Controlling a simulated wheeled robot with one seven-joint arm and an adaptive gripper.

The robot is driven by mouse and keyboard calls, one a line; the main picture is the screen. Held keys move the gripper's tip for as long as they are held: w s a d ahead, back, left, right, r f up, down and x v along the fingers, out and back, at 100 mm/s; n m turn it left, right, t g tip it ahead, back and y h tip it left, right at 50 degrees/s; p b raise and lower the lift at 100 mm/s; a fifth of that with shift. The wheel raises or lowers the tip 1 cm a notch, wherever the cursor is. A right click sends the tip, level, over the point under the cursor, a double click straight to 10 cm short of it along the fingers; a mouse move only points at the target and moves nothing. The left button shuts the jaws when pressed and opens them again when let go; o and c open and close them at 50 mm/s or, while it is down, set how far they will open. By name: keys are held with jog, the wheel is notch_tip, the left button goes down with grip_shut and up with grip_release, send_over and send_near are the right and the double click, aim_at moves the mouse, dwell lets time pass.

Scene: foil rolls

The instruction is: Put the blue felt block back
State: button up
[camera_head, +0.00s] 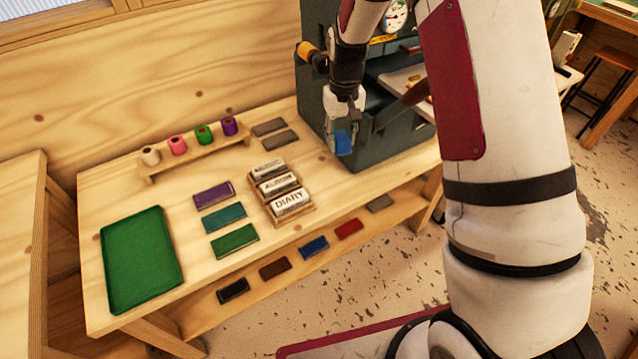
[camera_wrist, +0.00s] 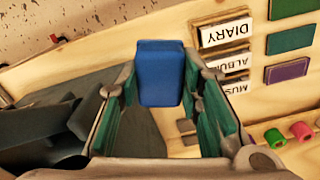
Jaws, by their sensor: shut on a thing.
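My gripper (camera_head: 350,122) is shut on the blue felt block (camera_head: 344,143) and holds it in the air beside the dark green press, above the table's right part. In the wrist view the blue felt block (camera_wrist: 160,72) sits upright between the two finger pads of my gripper (camera_wrist: 160,90). On the lower shelf, a flat blue piece (camera_head: 314,247) lies between a brown piece (camera_head: 275,268) and a red piece (camera_head: 349,229). Two grey pads (camera_head: 270,127) lie at the back of the tabletop.
A rack with DIARY, ALBUM and a third label block (camera_head: 291,203) stands mid-table. Purple, teal and green pads (camera_head: 235,241) lie left of it. A green tray (camera_head: 140,262) is at the left. Several foil rolls (camera_head: 178,145) stand on a raised rack. The press (camera_head: 375,150) is close to my gripper.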

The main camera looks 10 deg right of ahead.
jog(key=shift+w+f+b, duration=0.4)
jog(key=shift+f+b, duration=0.4)
jog(key=shift+b, duration=0.15)
jog(key=s+d+f+n+b, duration=0.1)
jog(key=s+f+n+b, duration=0.1)
jog(key=s+f+b, duration=0.55)
jog(key=s+d+f+n+b, duration=0.1)
jog(key=s+f+b, duration=0.1)
jog(key=f+b, duration=1)
jog(key=w+b, duration=0.1)
jog(key=w, duration=0.4)
jog(key=w+a+r+b, duration=0.1)
jog(key=w+b, duration=0.1)
jog(key=w, duration=0.3)
jog(key=w+a+b, duration=0.1)
jog(key=w, duration=0.5)
jog(key=shift+a+r, duration=0.2)
jog(key=shift+r, duration=0.1)
jog(key=shift+f+b, duration=0.6)
jog(key=shift+f, duration=1.15)
jog(key=shift+f, duration=0.1)
jog(key=o, duration=1.1)
